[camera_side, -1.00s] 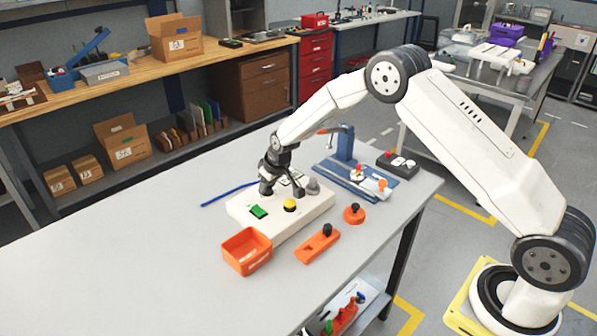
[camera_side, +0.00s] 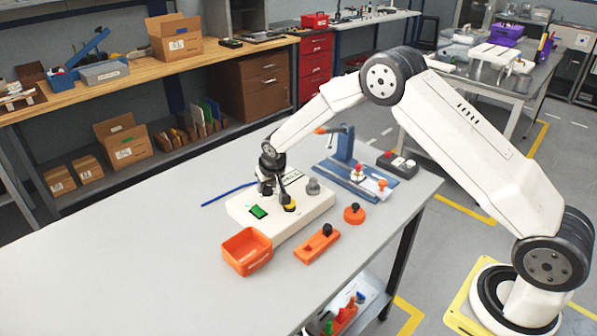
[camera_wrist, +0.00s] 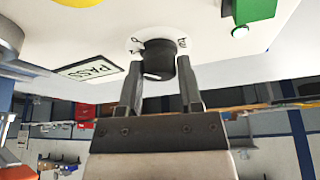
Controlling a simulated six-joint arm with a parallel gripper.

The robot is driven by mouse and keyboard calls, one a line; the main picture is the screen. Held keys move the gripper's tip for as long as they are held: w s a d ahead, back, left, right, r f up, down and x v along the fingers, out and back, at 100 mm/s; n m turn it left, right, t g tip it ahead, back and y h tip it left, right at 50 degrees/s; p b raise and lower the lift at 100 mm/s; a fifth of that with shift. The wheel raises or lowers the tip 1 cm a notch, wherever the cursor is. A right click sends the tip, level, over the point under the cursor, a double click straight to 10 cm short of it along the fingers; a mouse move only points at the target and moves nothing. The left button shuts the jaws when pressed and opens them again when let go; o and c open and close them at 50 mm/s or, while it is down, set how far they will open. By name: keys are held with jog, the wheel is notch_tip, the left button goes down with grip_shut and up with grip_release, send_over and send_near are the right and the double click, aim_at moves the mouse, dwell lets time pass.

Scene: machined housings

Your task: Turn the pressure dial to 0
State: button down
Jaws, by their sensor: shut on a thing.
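The pressure dial is a black knob (camera_wrist: 158,60) with a white pointer mark, on a round white scale plate at the top middle of the wrist view. A "0" shows on the plate left of the knob, and another marking, too small to read surely, on its right. The pointer mark faces the lower side of the picture. My gripper (camera_wrist: 160,88) is shut on the knob, one finger on each side. In the side view my gripper (camera_side: 277,190) is down at the back of the white housing (camera_side: 310,212) and hides the dial.
The housing also carries a green switch (camera_side: 258,212), a yellow button (camera_side: 290,206), a grey knob (camera_side: 313,186) and a "PASS" label (camera_wrist: 88,70). An orange bin (camera_side: 247,252) and an orange block (camera_side: 317,245) stand in front. The table's left part is clear.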

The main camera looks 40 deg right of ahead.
dwell(0.3)
jog(key=shift+c, duration=1.3)
grip_release()
jog(key=shift+r, duration=0.15)
jog(key=v, duration=0.7)
jog(key=shift+s+r, duration=0.2)
